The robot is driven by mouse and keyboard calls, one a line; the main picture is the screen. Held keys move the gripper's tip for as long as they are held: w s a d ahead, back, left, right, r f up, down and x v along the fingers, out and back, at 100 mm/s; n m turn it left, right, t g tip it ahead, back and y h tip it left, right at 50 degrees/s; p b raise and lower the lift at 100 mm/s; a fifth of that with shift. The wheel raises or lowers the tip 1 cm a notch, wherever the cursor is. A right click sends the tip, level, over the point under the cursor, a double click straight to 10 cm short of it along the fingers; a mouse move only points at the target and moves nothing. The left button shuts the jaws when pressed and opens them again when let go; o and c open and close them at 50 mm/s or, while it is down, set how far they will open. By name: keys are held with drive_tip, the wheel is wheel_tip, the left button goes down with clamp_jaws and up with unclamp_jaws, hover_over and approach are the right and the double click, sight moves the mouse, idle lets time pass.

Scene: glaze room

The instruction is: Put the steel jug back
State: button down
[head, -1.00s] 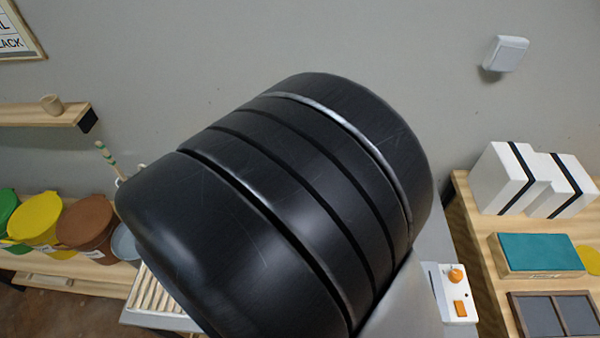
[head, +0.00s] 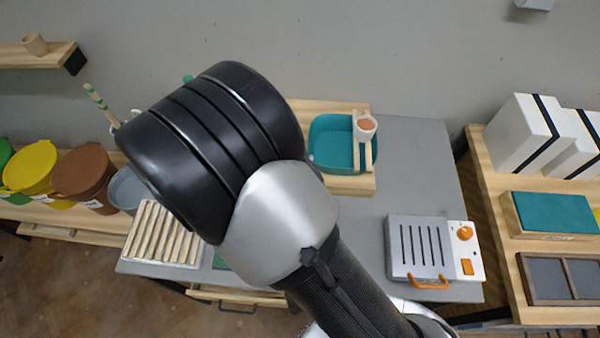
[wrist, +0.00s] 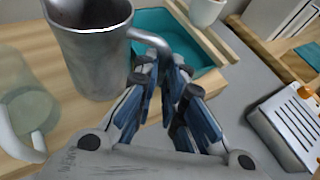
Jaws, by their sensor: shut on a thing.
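The steel jug (wrist: 92,50) is a grey metal vessel at the upper left of the wrist view. Its handle (wrist: 150,40) reaches right, toward my gripper (wrist: 163,75), whose blue-padded fingers are closed on the handle's lower end. The jug looks upright over a wooden board (wrist: 60,125); I cannot tell whether its base touches the board. In the head view my arm hides the jug and the gripper.
A translucent jug (wrist: 22,100) stands left of the steel jug. A slatted rack (head: 160,238) and an orange-handled device (head: 420,248) sit on the grey bench (head: 410,165). Bench between tray and device is clear.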

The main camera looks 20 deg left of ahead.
drive_tip(key=shift+f+b, duration=0.7)
drive_tip(key=shift+f, duration=1.45)
drive_tip(key=shift+f, duration=0.2)
drive_tip(key=c, duration=1.7)
unclamp_jaws()
drive_tip(key=shift+r, duration=0.1)
